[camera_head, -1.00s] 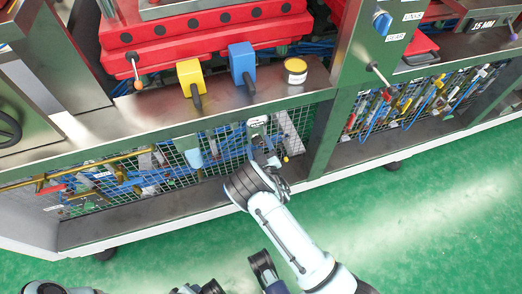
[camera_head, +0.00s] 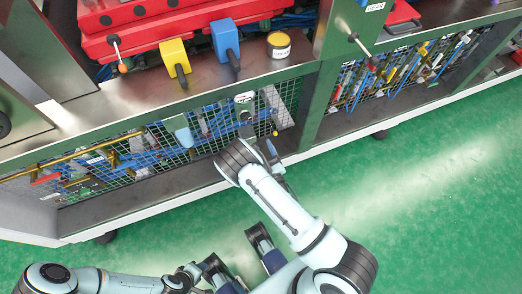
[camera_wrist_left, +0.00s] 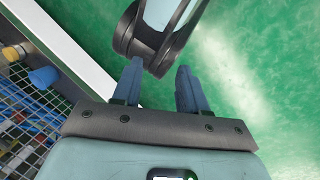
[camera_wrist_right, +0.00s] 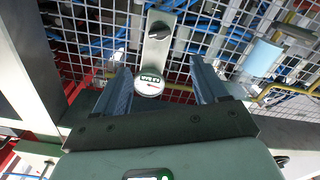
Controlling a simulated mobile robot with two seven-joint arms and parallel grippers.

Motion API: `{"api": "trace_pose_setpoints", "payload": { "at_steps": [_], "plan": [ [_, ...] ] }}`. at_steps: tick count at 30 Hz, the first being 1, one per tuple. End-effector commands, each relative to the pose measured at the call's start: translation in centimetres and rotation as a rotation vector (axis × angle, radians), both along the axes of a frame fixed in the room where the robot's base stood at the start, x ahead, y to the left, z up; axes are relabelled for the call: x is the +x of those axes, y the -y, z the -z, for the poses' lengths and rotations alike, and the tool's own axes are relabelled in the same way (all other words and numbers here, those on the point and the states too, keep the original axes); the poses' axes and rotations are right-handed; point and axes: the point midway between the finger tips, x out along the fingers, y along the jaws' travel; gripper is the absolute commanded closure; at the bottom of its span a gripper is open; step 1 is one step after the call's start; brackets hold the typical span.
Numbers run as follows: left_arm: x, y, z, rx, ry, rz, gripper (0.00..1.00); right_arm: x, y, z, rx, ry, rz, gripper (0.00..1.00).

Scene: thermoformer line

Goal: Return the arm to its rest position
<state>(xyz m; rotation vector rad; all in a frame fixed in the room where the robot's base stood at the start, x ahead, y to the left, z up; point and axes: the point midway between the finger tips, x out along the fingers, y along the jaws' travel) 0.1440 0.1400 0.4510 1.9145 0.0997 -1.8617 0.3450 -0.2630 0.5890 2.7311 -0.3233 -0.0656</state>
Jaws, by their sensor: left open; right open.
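My right arm reaches in from the lower right in the head view, with its gripper (camera_head: 268,150) just off the mesh front of the machine base. In the right wrist view the right gripper (camera_wrist_right: 161,66) is open and empty; a round gauge (camera_wrist_right: 150,83) and a black knob (camera_wrist_right: 159,31) show beyond its fingers. My left arm (camera_head: 130,283) lies low at the bottom left of the head view. In the left wrist view the left gripper (camera_wrist_left: 159,68) is open and empty over the green floor, with a dark arm joint of mine close beyond the fingertips.
The green floor (camera_head: 430,190) is clear at the right.

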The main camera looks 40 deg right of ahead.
Motion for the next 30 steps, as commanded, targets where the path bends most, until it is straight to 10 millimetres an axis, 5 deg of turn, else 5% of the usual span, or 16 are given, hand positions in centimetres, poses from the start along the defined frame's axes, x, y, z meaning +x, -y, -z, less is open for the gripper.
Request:
{"api": "trace_pose_setpoints", "payload": {
  "at_steps": [17, 23, 27, 30],
  "plan": [
    [-0.3, 0.1, -1.3, -0.002, -0.006, 0.003, 0.57, -0.9, 0.9, 0.8, 0.057, -0.094, 0.053, 0.28],
    [-1.6, 0.6, -6.1, -0.018, -0.046, 0.018, 0.57, -7.0, 1.5, 4.7, 0.343, -0.521, 0.238, 0.28],
    [-2.5, 0.9, -9.5, -0.032, -0.085, 0.032, 0.57, -13.1, -2.2, 6.0, 0.593, -0.880, 0.313, 0.28],
    [-2.9, 1.2, -11.8, -0.041, -0.111, 0.041, 0.57, -16.9, -6.0, 4.8, 0.753, -1.114, 0.316, 0.28]
  ]
}}
